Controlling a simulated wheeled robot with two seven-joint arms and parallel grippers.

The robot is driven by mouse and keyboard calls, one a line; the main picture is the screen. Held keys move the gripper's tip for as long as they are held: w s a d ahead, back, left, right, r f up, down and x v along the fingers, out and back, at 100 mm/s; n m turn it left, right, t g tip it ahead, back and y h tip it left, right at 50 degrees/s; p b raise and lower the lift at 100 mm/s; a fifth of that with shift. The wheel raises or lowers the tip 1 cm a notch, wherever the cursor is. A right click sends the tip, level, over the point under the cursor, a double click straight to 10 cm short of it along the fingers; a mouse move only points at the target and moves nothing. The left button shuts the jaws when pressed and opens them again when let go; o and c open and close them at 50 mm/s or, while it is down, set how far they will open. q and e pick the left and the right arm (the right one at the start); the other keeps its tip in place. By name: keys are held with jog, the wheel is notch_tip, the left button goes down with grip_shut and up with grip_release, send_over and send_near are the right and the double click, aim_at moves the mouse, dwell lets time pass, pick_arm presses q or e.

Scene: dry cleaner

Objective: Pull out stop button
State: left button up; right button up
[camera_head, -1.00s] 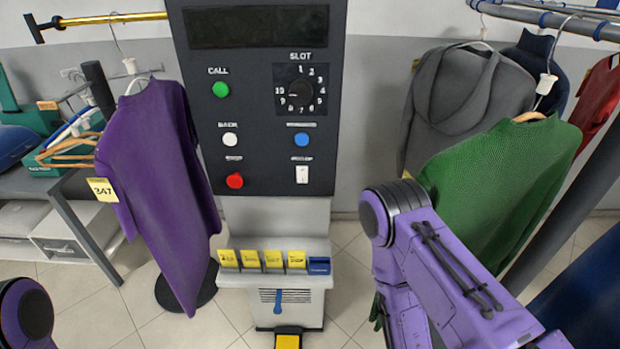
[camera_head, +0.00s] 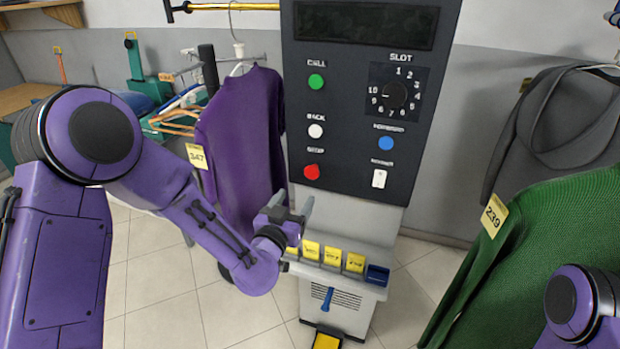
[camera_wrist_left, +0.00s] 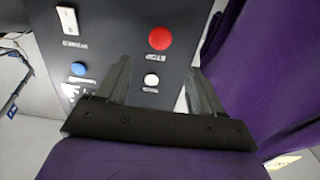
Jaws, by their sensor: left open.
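The red stop button (camera_head: 311,172) is at the lower left of the dark control panel (camera_head: 345,110), under the label STOP. It also shows in the left wrist view (camera_wrist_left: 160,38), beyond my open fingers and near the top of the picture. My left gripper (camera_head: 290,204) is open and empty, a little below and left of the red button in the head view, and apart from it. Its two fingers (camera_wrist_left: 160,85) point toward the panel in the left wrist view. My right gripper is out of view; only part of the right arm shows at the lower right.
A white back button (camera_head: 316,131), green call button (camera_head: 317,81), blue button (camera_head: 386,143), white switch (camera_head: 379,178) and slot dial (camera_head: 394,96) share the panel. A purple sweater (camera_head: 245,140) hangs close on the left. A green sweater (camera_head: 540,245) hangs at the right.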

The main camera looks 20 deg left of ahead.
aim_at(310, 173)
pick_arm(q)
jog(key=w+p, duration=0.3)
jog(key=w, duration=0.6)
jog(key=shift+w+d+r+p, duration=0.1)
jog(key=shift+w+r+p, duration=0.05)
jog(key=shift+w+p, duration=0.2)
jog(key=shift+w, duration=0.4)
